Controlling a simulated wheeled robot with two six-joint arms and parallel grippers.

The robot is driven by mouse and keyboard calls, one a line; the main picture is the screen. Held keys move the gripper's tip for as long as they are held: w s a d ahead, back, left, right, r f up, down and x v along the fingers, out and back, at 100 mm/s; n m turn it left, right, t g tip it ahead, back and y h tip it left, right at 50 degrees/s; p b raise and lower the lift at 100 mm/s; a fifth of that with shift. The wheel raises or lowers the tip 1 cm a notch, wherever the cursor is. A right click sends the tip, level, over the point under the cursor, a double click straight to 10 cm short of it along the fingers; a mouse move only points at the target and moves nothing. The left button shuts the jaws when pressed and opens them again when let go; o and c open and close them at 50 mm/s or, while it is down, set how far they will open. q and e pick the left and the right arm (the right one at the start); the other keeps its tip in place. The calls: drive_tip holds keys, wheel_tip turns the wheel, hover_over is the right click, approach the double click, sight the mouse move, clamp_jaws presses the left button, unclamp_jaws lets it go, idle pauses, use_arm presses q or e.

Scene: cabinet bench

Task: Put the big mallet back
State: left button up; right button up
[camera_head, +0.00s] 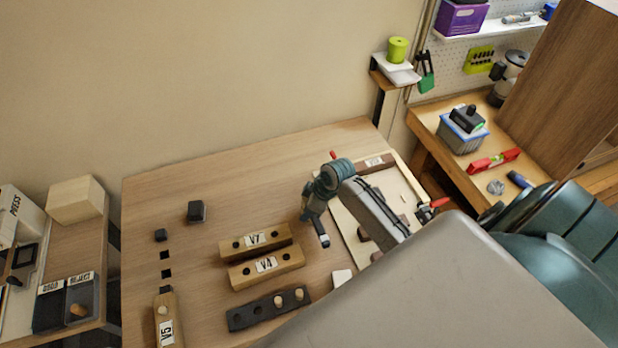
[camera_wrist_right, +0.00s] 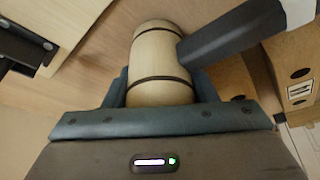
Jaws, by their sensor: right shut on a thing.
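The mallet has a pale, barrel-shaped wooden head (camera_wrist_right: 160,62) with two dark bands, seen in the right wrist view. A dark bar with a light end, apparently its handle (camera_wrist_right: 235,35), runs up and right from the head. My right gripper (camera_wrist_right: 160,90) is shut on the mallet head, with teal fingers on either side. In the head view my right gripper (camera_head: 311,207) is over the bench by the pale board's left edge. The dark handle (camera_head: 321,234) shows below it, while the mallet head cannot be made out. My left gripper is not in view.
A pale board (camera_head: 345,228) lies on the bench (camera_head: 210,190), partly covered by my right arm. Wooden blocks V7 (camera_head: 282,236) and V4 (camera_head: 292,256) and a dark holed block (camera_head: 250,316) stand left of it. The bench's back left is mostly clear.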

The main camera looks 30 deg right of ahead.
drive_tip(key=o, duration=1.5)
drive_tip(key=shift+r, duration=0.1)
drive_tip(key=shift+v, duration=3.4)
